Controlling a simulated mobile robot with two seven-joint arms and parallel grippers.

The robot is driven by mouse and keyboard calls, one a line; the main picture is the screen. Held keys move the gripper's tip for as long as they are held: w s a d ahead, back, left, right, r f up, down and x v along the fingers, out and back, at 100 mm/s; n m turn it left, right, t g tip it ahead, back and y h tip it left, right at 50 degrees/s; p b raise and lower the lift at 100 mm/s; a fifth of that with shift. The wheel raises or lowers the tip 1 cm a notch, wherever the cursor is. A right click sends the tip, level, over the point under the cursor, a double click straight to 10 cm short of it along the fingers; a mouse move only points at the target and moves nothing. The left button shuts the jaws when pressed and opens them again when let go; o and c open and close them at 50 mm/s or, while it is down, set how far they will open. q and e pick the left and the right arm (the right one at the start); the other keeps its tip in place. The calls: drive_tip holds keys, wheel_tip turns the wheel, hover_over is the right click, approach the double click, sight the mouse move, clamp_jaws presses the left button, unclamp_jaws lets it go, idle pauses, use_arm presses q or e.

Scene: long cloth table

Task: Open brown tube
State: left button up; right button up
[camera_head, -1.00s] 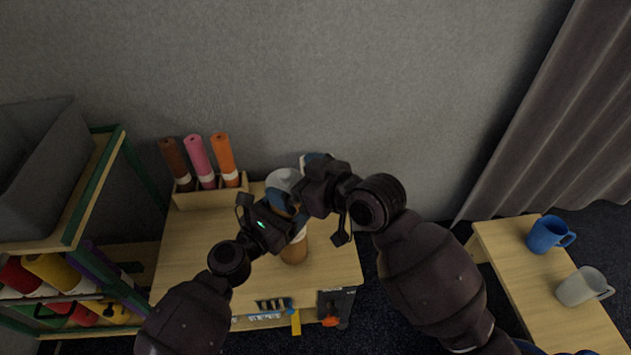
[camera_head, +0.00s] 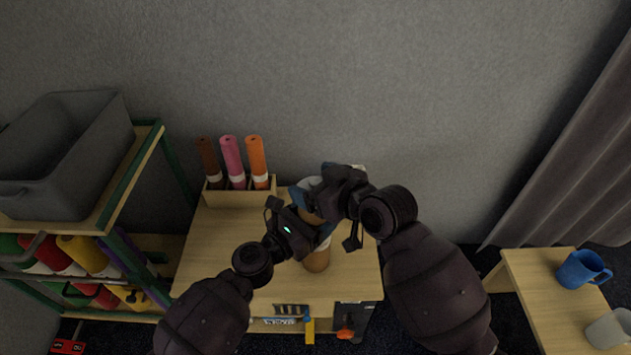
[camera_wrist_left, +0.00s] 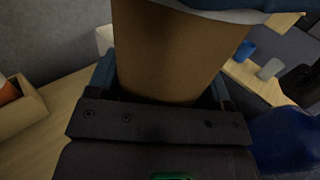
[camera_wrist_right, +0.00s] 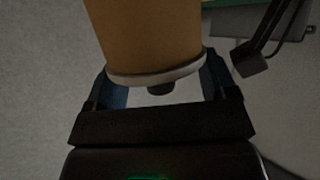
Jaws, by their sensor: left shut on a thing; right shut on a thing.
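The brown tube (camera_head: 316,262) stands roughly upright over the small wooden table, partly hidden by my grippers. It has a pale band low down and a whitish top part. My left gripper (camera_head: 316,236) is shut around the tube at its lower part. In the left wrist view the tan-brown tube wall (camera_wrist_left: 178,55) fills the space between the fingers. My right gripper (camera_head: 322,200) is shut on the tube higher up. In the right wrist view the brown wall (camera_wrist_right: 150,35) ends in a white rim with a dark knob between the fingers.
A wooden holder (camera_head: 238,198) with brown, pink and orange rolls stands at the table's back left. A shelf with a grey bin (camera_head: 65,150) is at left. A blue mug (camera_head: 580,270) and a grey mug (camera_head: 608,330) stand on a right-hand table. The table's left part is clear.

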sight(315, 180)
drive_tip(key=shift+r, duration=0.25)
idle(0.7)
drive_tip(key=shift+r, duration=0.35)
drive_tip(key=shift+r, duration=0.6)
drive_tip(key=shift+r, duration=1.95)
use_arm(q)
drive_tip(key=o, duration=1.3)
